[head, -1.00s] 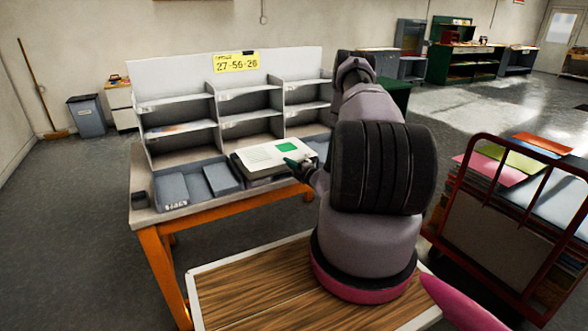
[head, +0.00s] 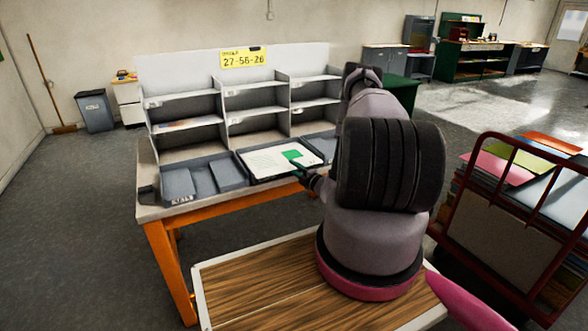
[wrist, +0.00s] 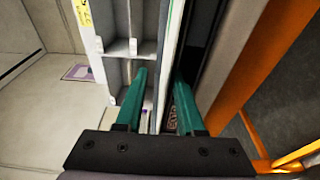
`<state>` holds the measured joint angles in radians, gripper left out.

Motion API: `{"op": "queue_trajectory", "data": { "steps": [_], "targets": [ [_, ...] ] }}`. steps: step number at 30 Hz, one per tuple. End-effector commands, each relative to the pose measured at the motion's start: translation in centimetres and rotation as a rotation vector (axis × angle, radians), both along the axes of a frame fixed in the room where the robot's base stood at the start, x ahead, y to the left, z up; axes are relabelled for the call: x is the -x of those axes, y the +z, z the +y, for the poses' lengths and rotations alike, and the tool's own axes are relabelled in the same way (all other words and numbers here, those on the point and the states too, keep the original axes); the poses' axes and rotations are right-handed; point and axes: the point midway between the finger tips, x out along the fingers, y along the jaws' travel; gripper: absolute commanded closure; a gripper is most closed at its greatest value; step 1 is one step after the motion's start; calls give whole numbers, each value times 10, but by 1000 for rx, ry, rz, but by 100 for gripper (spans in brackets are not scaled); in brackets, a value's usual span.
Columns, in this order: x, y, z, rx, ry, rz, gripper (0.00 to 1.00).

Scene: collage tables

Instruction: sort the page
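The page (head: 265,161) is a white sheet with a green square near its right side. In the head view it lies flat within the dark rim of the middle tray (head: 246,176) at the front of the sorting shelf (head: 226,104). My gripper (head: 300,167) is at the page's right front edge. In the wrist view my gripper's green fingers (wrist: 160,80) stand apart, one on each side of a pale edge-on strip, which seems to be the page or tray edge. Gaps show beside it, so the fingers look open. The exact contact is hidden.
The shelf has several compartments and a yellow sign reading 27-56-26 (head: 244,59). It stands on a table with orange legs (head: 170,265). Another tray (head: 206,179) lies left of the page. A red cart (head: 500,215) with coloured sheets stands at right.

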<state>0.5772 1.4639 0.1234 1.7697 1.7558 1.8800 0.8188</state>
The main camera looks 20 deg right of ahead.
Motion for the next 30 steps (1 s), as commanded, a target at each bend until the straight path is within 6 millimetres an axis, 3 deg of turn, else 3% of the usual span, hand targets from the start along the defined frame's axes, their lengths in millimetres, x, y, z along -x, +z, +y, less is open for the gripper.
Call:
{"op": "queue_trajectory", "data": {
  "steps": [8,21,30],
  "targets": [
    [8,-1,-3,-1,-2,2,62],
    [87,-1,-22,-2,-4,1,62],
    [106,0,-25,0,0,0,62]
  ]
}}
